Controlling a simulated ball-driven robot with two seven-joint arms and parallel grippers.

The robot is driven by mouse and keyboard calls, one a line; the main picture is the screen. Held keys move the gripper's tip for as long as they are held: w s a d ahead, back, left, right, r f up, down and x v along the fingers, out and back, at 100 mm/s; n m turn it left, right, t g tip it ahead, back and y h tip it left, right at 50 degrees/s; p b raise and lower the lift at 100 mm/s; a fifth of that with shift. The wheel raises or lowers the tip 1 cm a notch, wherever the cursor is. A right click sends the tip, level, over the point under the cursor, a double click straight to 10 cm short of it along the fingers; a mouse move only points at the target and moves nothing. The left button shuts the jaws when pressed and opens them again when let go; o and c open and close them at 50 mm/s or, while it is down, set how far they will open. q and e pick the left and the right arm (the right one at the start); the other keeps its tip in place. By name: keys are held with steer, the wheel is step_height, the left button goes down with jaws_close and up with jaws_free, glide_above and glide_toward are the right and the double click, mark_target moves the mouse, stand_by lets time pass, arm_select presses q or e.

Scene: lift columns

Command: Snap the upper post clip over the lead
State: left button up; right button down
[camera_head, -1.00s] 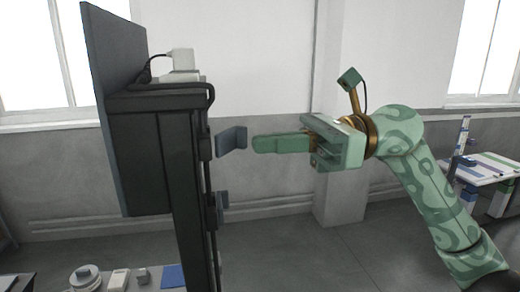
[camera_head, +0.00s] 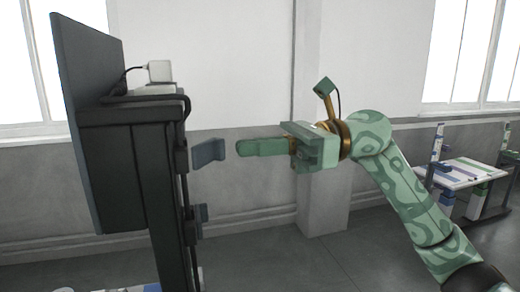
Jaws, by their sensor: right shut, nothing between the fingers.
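The upper post clip (camera_head: 207,152) is a blue-grey flap standing out to the right from the dark post (camera_head: 168,215). It looks swung open. A lower clip (camera_head: 201,214) sits further down the same post. The dark lead (camera_head: 187,112) runs from the white adapter (camera_head: 159,71) over the top edge and down the post's side; its lower run is hard to tell from the post. My right gripper (camera_head: 240,147) is shut and empty, its green fingers pointing left at the upper clip with a small gap between. My left gripper is not in view.
A table (camera_head: 470,172) with blue and green items stands at the far right. A wall pillar (camera_head: 325,205) is behind my right arm. The space around my right gripper is clear.

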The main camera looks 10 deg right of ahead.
steer(key=shift+a, duration=0.2)
stand_by(0.3)
steer(key=shift+a, duration=0.6)
steer(key=shift+a+f, duration=0.1)
steer(key=shift+a, duration=0.2)
steer(key=shift+d, duration=0.1)
steer(key=shift+d+b, duration=0.35)
steer(key=shift+d, duration=0.15)
steer(key=d+b, duration=0.2)
steer(key=d, duration=0.3)
steer(key=shift+w+d, duration=0.15)
steer(key=shift+d, duration=0.2)
